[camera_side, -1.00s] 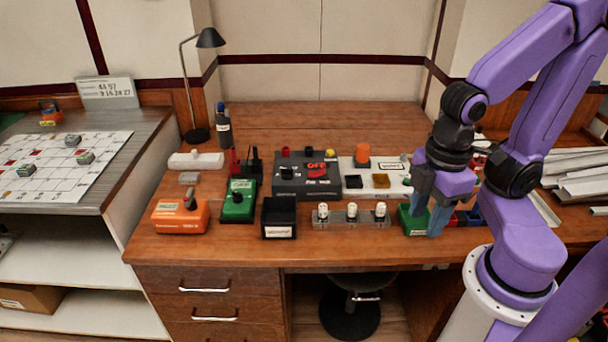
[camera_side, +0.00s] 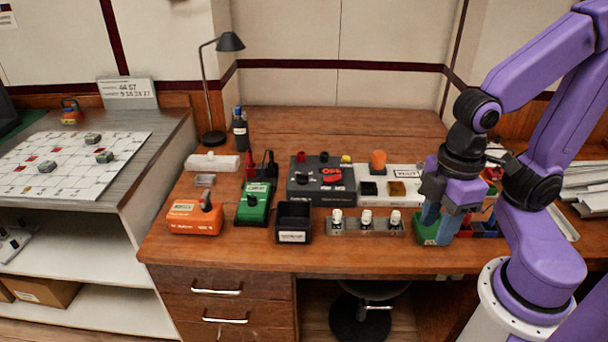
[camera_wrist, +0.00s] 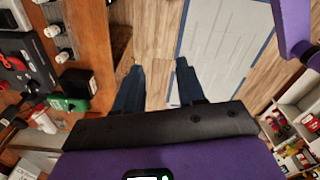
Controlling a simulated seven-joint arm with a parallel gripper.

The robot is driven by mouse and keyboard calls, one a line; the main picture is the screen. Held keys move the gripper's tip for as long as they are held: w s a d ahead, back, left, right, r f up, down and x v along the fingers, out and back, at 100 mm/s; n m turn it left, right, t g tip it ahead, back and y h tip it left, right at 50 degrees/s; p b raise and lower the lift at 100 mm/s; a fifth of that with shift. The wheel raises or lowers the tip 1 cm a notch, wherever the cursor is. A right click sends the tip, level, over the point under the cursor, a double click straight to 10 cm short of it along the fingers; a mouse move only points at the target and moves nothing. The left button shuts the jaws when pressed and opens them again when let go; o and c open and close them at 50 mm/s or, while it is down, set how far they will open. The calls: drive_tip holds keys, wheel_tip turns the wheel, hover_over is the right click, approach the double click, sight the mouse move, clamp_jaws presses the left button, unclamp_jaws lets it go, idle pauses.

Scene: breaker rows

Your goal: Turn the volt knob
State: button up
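My gripper (camera_side: 437,231) points down over the right part of the wooden bench, in front of a green bin. In the wrist view my gripper (camera_wrist: 157,66) has its two blue fingers apart with nothing between them. An orange box (camera_side: 195,222) with a dark knob and a green box (camera_side: 252,210) with a black knob stand at the left of the bench. A dark grey panel (camera_side: 310,193) has a red part and dark knobs. A white panel (camera_side: 410,187) carries a label too small to read. I cannot tell which knob is the volt knob.
A black open bin (camera_side: 293,236) and a strip with white knobs (camera_side: 351,229) stand along the front edge. Red and blue bins lie beside my gripper. A lamp (camera_side: 213,138) and a bottle (camera_side: 240,134) stand at the back left.

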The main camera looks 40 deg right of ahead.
drive_tip(key=w+a+m+y, duration=0.15)
drive_tip(key=w+a, duration=0.25)
drive_tip(key=w, duration=0.9)
drive_tip(key=m+t, duration=0.4)
drive_tip(key=m, duration=0.1)
hover_over(304, 174)
drive_tip(key=s+d, duration=0.4)
drive_tip(key=s, duration=0.2)
wheel_tip(304, 174, down, 5)
drive_tip(key=x, duration=1.1)
drive_tip(key=a+x, duration=0.1)
drive_tip(key=x, duration=0.5)
drive_tip(key=shift+s, duration=0.15)
clamp_jaws()
